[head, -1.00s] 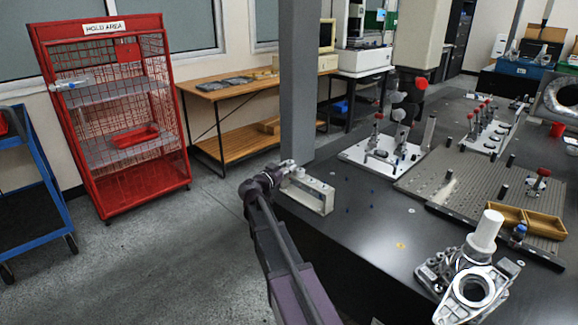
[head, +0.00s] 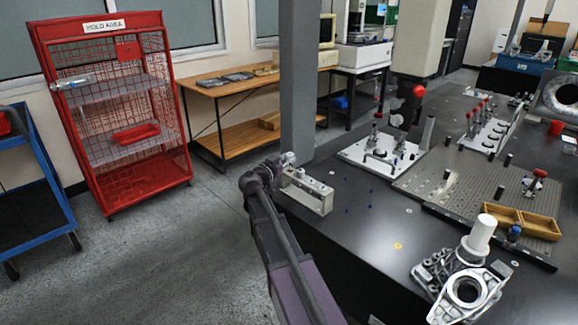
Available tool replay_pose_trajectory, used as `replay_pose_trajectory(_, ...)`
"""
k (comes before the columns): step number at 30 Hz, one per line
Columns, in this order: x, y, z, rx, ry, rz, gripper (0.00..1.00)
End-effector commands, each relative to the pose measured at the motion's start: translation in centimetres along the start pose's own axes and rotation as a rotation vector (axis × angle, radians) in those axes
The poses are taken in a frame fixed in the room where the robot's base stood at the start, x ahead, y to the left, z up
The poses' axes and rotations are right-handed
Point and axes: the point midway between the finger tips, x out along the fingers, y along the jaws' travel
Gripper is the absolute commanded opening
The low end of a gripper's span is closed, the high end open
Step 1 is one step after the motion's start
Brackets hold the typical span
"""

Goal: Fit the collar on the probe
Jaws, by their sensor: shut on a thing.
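My arm reaches up from the bottom of the head view, and my gripper (head: 284,162) is at its far end, by the near-left corner of the dark table. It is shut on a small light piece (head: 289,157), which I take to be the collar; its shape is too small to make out. Just below and right of it is a pale block with holes (head: 311,193). The probe (head: 397,121) is under the beige gantry column, further right and back, well apart from my gripper. A red ball (head: 419,91) shows beside it.
A grey post (head: 298,80) stands right behind my gripper. The dark table (head: 375,225) carries fixture plates, a perforated plate (head: 455,180), a wooden tray (head: 540,225) and a metal casting (head: 468,290). A red cage (head: 120,190) and blue cart (head: 35,200) stand left; floor between is clear.

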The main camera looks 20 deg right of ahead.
Motion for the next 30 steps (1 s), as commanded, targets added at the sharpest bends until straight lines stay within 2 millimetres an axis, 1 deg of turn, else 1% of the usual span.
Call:
replay_pose_trajectory(1,0.0,0.0,-0.4,0.000,0.000,0.000,0.00)
replay_pose_trajectory(21,0.0,0.0,-2.7,0.000,0.000,0.000,0.00)
replay_pose_trajectory(30,0.0,0.0,-2.9,0.000,0.000,0.000,0.00)
